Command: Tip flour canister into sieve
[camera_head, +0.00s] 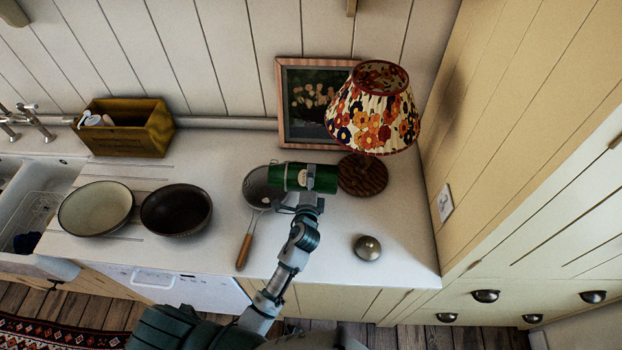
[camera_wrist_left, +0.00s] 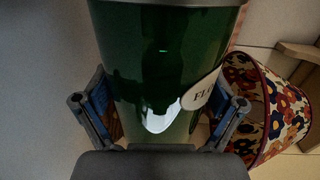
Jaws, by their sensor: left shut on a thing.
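The green flour canister (camera_head: 318,178) lies tipped on its side in the head view, with its left end over the sieve. My left gripper (camera_head: 305,190) is shut on it. In the left wrist view the canister (camera_wrist_left: 150,60) sits between the two fingers, its pale label partly showing. The sieve (camera_head: 254,190) has a dark round mesh bowl and a wooden handle (camera_head: 244,250) pointing towards the front edge. The canister hides part of the mesh, and I cannot see any flour. A round metal lid (camera_head: 368,247) with a knob lies on the counter. My right gripper is not in view.
A floral lamp (camera_head: 372,118) on a dark wooden base stands close behind the canister, right of it, before a framed picture (camera_head: 300,95). A dark bowl (camera_head: 176,211) and a cream bowl (camera_head: 96,208) stand left. The counter's right front (camera_head: 405,265) is mostly clear.

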